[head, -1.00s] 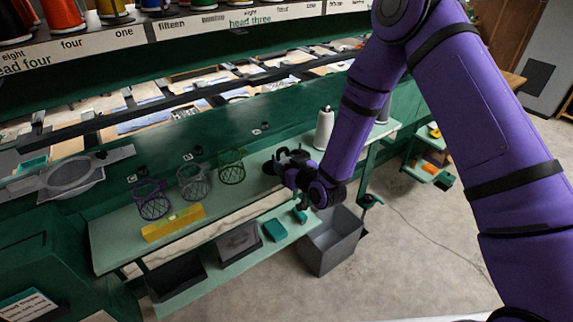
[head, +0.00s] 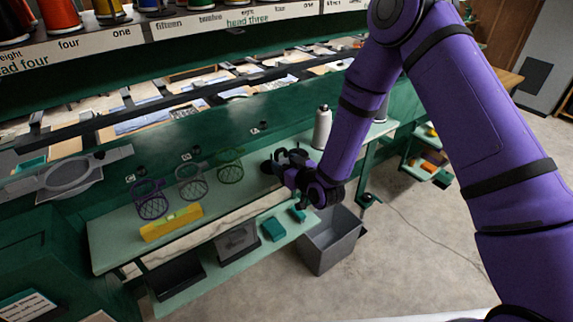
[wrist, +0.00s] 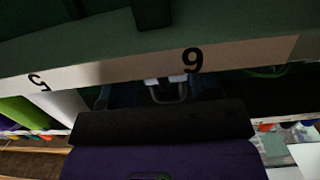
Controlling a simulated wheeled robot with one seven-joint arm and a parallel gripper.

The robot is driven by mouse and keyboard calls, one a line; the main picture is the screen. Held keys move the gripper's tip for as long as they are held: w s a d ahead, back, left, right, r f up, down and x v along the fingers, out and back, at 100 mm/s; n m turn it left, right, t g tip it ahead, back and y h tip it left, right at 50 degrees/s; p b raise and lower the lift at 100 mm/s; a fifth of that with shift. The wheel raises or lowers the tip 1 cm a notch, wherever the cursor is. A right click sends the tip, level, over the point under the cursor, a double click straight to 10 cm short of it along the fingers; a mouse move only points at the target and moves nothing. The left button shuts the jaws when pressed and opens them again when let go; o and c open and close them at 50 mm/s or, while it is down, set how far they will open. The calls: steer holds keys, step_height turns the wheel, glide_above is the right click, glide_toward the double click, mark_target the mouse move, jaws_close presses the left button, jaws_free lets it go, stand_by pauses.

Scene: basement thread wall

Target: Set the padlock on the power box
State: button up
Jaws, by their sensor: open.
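My gripper (head: 284,160) is open, at the right part of the pale green shelf (head: 118,240) under the green machine. In the wrist view, a small pale U-shaped metal piece (wrist: 166,92) shows just beyond my dark gripper body; it may be a padlock shackle, but its body is hidden and I cannot tell. No padlock stands out clearly in the head view, and I cannot make out a power box. Whether anything lies between the fingers is too dark to tell.
Purple, grey and green mesh baskets (head: 191,182) and a yellow block (head: 171,222) are at the shelf's left. A white bottle (head: 322,128) stands right behind my gripper. A grey bin (head: 331,240) is below on the floor. A numbered strip (wrist: 120,75) crosses the wrist view.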

steer(key=shift+s+a+f, duration=0.25)
steer(key=shift+s+f, duration=0.2)
steer(key=shift+s, duration=0.05)
steer(key=shift+w+r, duration=0.1)
steer(key=shift+r, duration=0.4)
steer(key=v, duration=1.1)
steer(key=shift+d+r, duration=0.35)
steer(key=shift+d, duration=0.05)
